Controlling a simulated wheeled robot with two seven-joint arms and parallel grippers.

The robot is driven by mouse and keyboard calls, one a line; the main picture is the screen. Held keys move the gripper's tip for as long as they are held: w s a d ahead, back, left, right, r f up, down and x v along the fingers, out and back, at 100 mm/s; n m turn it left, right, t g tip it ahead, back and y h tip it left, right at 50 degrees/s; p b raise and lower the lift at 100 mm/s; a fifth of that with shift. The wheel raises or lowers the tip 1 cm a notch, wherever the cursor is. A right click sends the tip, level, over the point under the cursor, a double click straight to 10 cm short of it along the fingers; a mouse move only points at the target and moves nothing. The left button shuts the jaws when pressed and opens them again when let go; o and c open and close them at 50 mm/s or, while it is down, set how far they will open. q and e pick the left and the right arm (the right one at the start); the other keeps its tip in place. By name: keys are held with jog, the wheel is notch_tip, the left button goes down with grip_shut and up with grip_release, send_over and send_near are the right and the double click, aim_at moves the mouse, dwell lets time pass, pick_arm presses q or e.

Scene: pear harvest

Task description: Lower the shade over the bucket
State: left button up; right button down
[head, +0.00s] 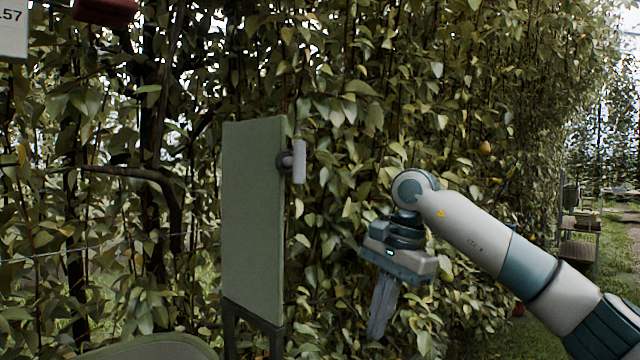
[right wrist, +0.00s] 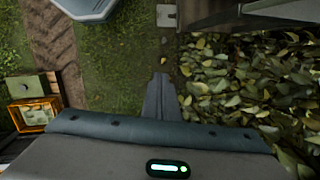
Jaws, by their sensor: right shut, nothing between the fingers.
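The shade is a flat pale green panel (head: 252,210) standing upright on a dark frame (head: 250,330), left of centre in the head view. A light grey handle (head: 299,162) sticks out from its right edge near the top. A rounded grey-green rim (head: 150,347) shows at the bottom edge, left of the frame; I cannot tell whether it is the bucket. My right gripper (head: 378,335) points down to the right of the panel, apart from it and lower than the handle. Its fingers (right wrist: 160,78) are shut and empty. My left gripper is out of view.
A dense leafy hedge (head: 400,90) stands behind the panel, with a pear (head: 484,147) in it. A shelf rack (head: 580,225) is far right. In the right wrist view an orange crate (right wrist: 35,115) sits at the left, and grass (right wrist: 110,75) lies below.

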jog(key=w+a+r+n+t+y, duration=0.1)
jog(key=a+r+n+t+y, duration=0.15)
jog(key=r+n+y, duration=0.75)
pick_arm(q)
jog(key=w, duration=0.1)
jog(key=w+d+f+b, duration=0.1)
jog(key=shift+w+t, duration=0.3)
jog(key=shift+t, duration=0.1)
pick_arm(e)
jog(key=d+r+m+t+y, duration=0.1)
jog(key=d+r+y, duration=0.1)
jog(key=r, duration=0.6)
jog(key=d+r+y, duration=0.2)
jog(key=d+r, duration=0.2)
jog(key=r, duration=0.5)
jog(key=shift+s+d+m+t+y, duration=0.35)
jog(key=shift+d+m+y, duration=0.05)
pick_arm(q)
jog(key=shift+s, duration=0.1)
pick_arm(e)
jog(key=shift+a+r, duration=0.1)
pick_arm(q)
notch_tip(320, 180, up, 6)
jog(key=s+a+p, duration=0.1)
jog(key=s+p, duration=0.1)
jog(key=p, duration=0.4)
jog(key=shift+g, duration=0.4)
pick_arm(e)
jog(key=a, duration=1.3)
jog(key=shift+w, duration=0.3)
